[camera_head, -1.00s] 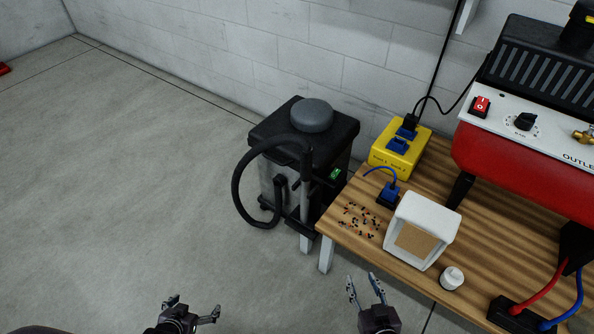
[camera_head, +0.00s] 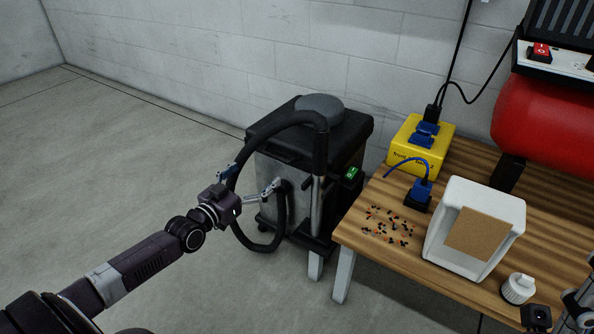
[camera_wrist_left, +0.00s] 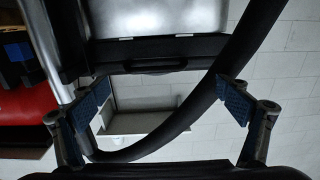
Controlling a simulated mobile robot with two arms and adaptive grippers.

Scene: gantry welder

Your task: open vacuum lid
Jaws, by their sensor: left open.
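The vacuum stands on the floor left of the bench, its metal tank (camera_head: 265,173) under a black square lid (camera_head: 352,128) with a round grey cap (camera_head: 320,106). The lid lies flat and shut on the tank. A black hose (camera_head: 320,150) loops over the front. My left gripper (camera_head: 251,178) is open in front of the tank, beside the hose. In the left wrist view the lid's edge (camera_wrist_left: 155,62) appears upside down beyond the open fingers, and the hose (camera_wrist_left: 195,100) crosses the gap. My right gripper (camera_head: 577,300) is partly cut off at the lower right.
The wooden bench (camera_head: 375,255) to the right holds a yellow power box (camera_head: 405,153), scattered small parts (camera_head: 390,225), a white container (camera_head: 485,195), a small white bottle (camera_head: 517,288) and a red tank (camera_head: 540,125). The floor at left is clear.

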